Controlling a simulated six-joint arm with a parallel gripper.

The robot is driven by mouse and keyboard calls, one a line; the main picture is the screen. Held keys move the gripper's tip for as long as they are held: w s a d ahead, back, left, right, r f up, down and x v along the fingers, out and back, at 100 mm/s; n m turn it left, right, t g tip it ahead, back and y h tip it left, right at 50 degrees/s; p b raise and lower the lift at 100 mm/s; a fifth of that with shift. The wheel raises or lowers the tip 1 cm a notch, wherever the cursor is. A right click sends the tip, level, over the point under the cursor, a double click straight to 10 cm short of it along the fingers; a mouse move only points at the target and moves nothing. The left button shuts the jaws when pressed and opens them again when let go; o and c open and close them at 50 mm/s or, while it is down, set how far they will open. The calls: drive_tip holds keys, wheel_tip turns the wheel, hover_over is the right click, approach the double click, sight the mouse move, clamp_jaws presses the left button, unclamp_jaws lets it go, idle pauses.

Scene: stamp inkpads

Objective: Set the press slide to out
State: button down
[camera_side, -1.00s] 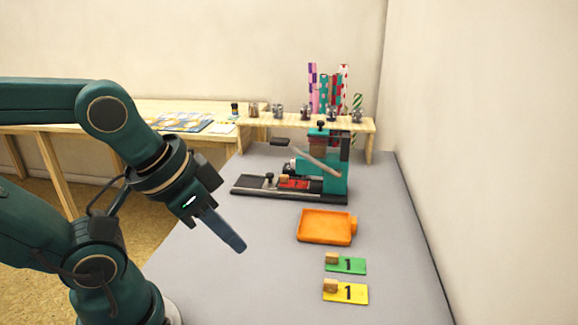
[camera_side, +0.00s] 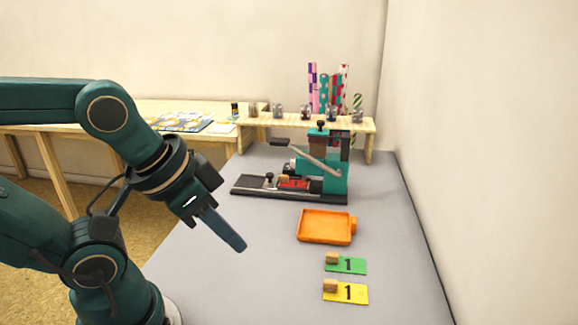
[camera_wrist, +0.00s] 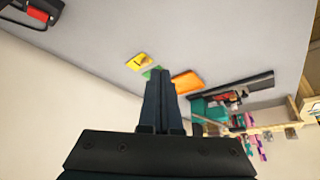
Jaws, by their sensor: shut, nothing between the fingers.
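The teal press (camera_side: 335,178) stands on a long black base (camera_side: 245,192) toward the back of the grey table. A small black knob (camera_side: 268,178) stands near the base's left part. I cannot tell for sure how far the slide is out. My gripper (camera_side: 240,247) is shut and empty, left of and nearer than the press, and clear of it. In the wrist view the shut fingers (camera_wrist: 160,76) show at centre, with the press (camera_wrist: 198,107) to their right.
An orange tray (camera_side: 325,239) sits in front of the press. Green (camera_side: 352,266) and yellow (camera_side: 350,293) cards with wooden blocks lie nearer. A wooden shelf (camera_side: 362,124) with small items stands behind the press. A wall borders the right side. The table's left front is clear.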

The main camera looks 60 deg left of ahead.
drive_tip(key=c, duration=1)
unclamp_jaws()
drive_tip(key=shift+w+a, duration=0.1)
drive_tip(key=shift+w, duration=0.1)
drive_tip(key=shift+o, duration=0.2)
drive_tip(key=w+a+n+t+y, duration=0.3)
drive_tip(key=w+a+y, duration=0.2)
drive_tip(key=w+a, duration=1.1)
drive_tip(key=n+t, duration=0.1)
drive_tip(key=t, duration=0.2)
approach(268, 175)
drive_tip(key=shift+w+a+f, duration=0.1)
drive_tip(key=shift+w+f, duration=0.15)
drive_tip(key=shift+w, duration=0.35)
drive_tip(key=shift+w+a+f, duration=0.1)
drive_tip(key=shift+w+f, duration=0.1)
drive_tip(key=shift+w, duration=0.45)
drive_tip(key=shift+s+a+f+t, duration=0.15)
drive_tip(key=shift+a+f+t, duration=0.1)
drive_tip(key=shift+f+t, duration=0.2)
drive_tip(key=shift+x, duration=2.55)
drive_tip(key=shift+c, duration=0.3)
clamp_jaws()
